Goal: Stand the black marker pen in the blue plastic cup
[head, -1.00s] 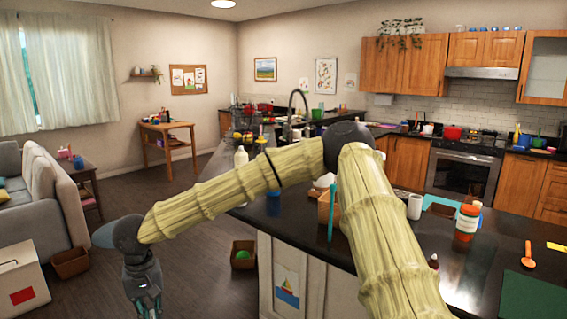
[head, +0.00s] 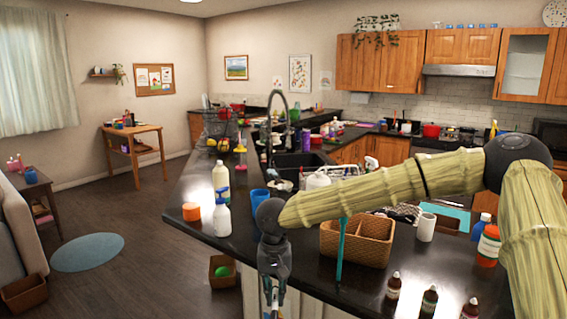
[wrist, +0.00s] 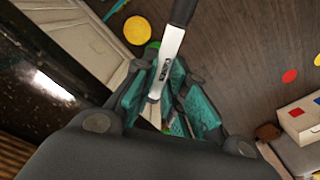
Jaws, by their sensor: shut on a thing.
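The black marker pen (wrist: 168,60) shows in the wrist view, with a white barrel with lettering and a black upper end. My gripper (wrist: 160,108) is shut on it, with the pen between its teal finger pads. The pen's lower end is partly hidden between the fingers. In the head view my gripper (head: 272,300) points down at the bottom edge, in front of the counter, and the pen cannot be made out there. A blue cup (head: 259,197) stands on the dark counter, beyond my wrist joint, which hides its lower part.
On the counter (head: 205,248), a spray bottle (head: 222,214), a cream bottle (head: 221,178) and an orange-lidded jar (head: 191,212) stand left of the cup. A wicker basket (head: 357,243) stands to its right. Several small brown bottles stand near the front. A box with a green ball (head: 222,271) is on the floor.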

